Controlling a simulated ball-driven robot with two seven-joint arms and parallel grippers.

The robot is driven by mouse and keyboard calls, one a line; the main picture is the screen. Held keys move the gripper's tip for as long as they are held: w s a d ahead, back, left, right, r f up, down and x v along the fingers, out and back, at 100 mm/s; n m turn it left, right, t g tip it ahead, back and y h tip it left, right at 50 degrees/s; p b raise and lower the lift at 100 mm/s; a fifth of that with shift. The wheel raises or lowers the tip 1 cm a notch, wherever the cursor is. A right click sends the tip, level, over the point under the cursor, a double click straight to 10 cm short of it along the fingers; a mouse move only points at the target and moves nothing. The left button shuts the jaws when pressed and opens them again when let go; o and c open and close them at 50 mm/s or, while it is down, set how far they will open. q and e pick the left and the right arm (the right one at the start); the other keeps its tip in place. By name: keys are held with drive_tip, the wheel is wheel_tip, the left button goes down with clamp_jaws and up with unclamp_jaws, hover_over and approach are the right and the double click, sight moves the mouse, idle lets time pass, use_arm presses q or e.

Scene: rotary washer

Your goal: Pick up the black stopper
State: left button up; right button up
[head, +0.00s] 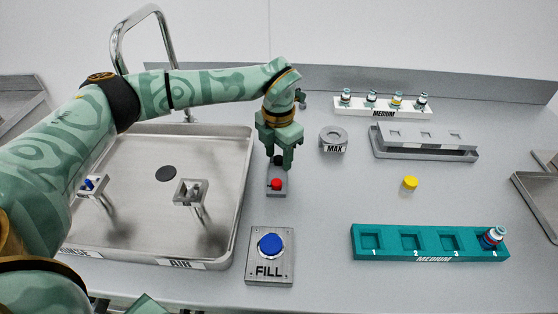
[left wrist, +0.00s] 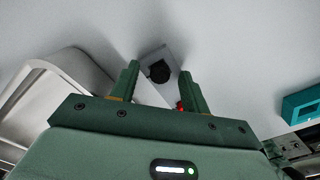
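A black round piece, which looks like the black stopper (head: 278,160), sits on a small grey block (head: 276,188) beside a red button (head: 276,184). In the left wrist view the black stopper (left wrist: 160,72) lies between and beyond the fingertips. My left gripper (head: 281,157) points down over it, and its fingers partly hide it. The fingers are apart in the left wrist view (left wrist: 158,76), with no visible grip on the stopper. Whether they reach beside it or stay above it is unclear. My right gripper is not in view.
The metal sink (head: 140,140) with a flat black disc (head: 166,173) is left. The blue FILL button (head: 269,246) is in front. The MAX holder (head: 333,139), a yellow cap (head: 410,183) and the teal rack (head: 430,243) are right. Open counter lies between them.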

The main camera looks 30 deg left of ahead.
use_arm(q)
clamp_jaws()
